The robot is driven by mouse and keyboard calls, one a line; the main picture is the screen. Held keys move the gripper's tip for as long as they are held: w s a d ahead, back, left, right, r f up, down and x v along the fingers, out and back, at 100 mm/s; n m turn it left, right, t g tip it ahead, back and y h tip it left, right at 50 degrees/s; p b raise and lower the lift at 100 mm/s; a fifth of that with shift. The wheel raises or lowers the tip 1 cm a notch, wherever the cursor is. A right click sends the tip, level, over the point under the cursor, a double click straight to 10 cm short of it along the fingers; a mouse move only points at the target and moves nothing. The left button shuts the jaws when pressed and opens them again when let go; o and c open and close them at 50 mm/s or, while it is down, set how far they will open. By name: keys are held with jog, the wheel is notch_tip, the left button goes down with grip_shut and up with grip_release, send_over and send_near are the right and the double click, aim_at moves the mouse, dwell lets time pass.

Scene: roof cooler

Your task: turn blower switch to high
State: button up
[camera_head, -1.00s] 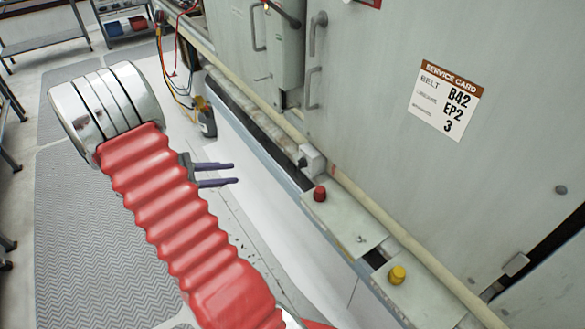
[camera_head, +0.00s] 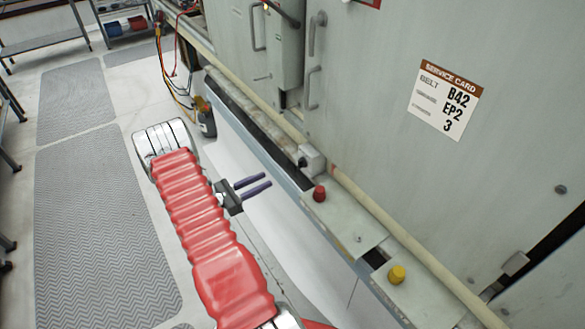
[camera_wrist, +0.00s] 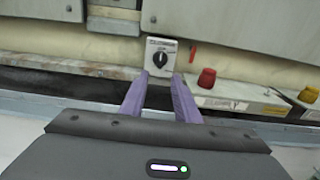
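The blower switch (camera_wrist: 160,57) is a small light box with a black round knob and a dark label strip above it, on the cooler's lower ledge. In the wrist view it lies straight ahead, beyond and between my fingertips. In the head view the switch box (camera_head: 311,160) sits left of the red knob, its face mostly turned away. My gripper (camera_head: 261,183) has two purple fingers, held apart with nothing between them. It is left of and below the switch in the head view, not touching it. The gripper (camera_wrist: 158,84) also shows in the wrist view.
A red knob (camera_head: 319,194) and a yellow knob (camera_head: 397,274) stand on the ledge to the right of the switch. A service card (camera_head: 445,100) is on the cooler panel. Loose wires (camera_head: 175,75) hang at the upper left.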

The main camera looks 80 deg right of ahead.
aim_at(298, 165)
jog(key=x, duration=1.3)
jog(key=shift+s+d, duration=0.25)
jog(key=shift+s, duration=0.1)
jog(key=shift+c, duration=0.5)
grip_shut()
jog(key=shift+a, duration=0.2)
jog(key=shift+d, duration=0.15)
